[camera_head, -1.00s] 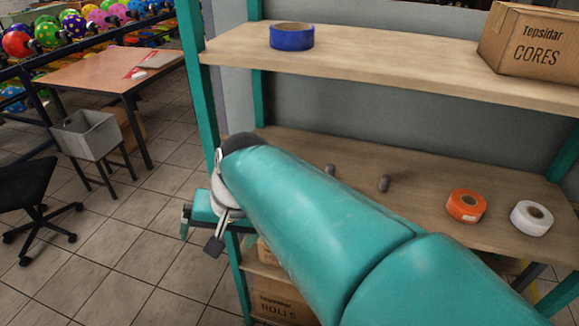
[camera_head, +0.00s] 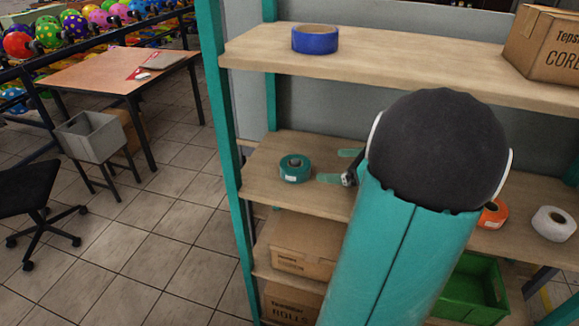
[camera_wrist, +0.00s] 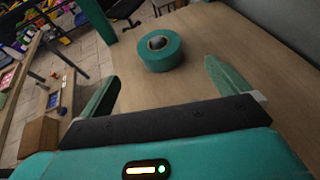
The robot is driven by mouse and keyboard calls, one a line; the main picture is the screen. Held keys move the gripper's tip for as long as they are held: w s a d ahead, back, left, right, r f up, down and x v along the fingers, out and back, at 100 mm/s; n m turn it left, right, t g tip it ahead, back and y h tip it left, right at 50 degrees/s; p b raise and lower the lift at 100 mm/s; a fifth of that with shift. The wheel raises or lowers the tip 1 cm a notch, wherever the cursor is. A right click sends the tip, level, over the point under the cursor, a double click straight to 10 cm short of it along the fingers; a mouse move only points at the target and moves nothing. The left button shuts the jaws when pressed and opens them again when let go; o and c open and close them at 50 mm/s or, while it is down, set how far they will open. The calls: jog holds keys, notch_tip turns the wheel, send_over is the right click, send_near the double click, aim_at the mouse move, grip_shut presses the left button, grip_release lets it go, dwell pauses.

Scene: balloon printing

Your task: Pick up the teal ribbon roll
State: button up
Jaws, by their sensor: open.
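The teal ribbon roll (camera_head: 294,170) lies flat on the middle wooden shelf, near its left end. In the wrist view the teal ribbon roll (camera_wrist: 161,58) sits just beyond the fingertips, roughly between their lines. My gripper (camera_head: 328,166) is to the right of the roll in the head view, low over the shelf, with its fingers pointing at it. In the wrist view my gripper (camera_wrist: 162,71) is open and empty, with a finger on each side. A small gap appears between fingertips and roll. My arm hides part of the shelf.
An orange roll (camera_head: 492,214) and a white roll (camera_head: 553,224) lie farther right on the middle shelf. A blue roll (camera_head: 315,39) and a cardboard box (camera_head: 545,45) stand on the upper shelf. A teal post (camera_head: 222,150) bounds the left side. A green crate (camera_head: 470,290) is below.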

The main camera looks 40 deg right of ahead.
aim_at(297, 165)
jog(key=x, duration=1.3)
jog(key=shift+a+f, duration=0.2)
jog(key=shift+f, duration=0.05)
jog(key=c, duration=1.1)
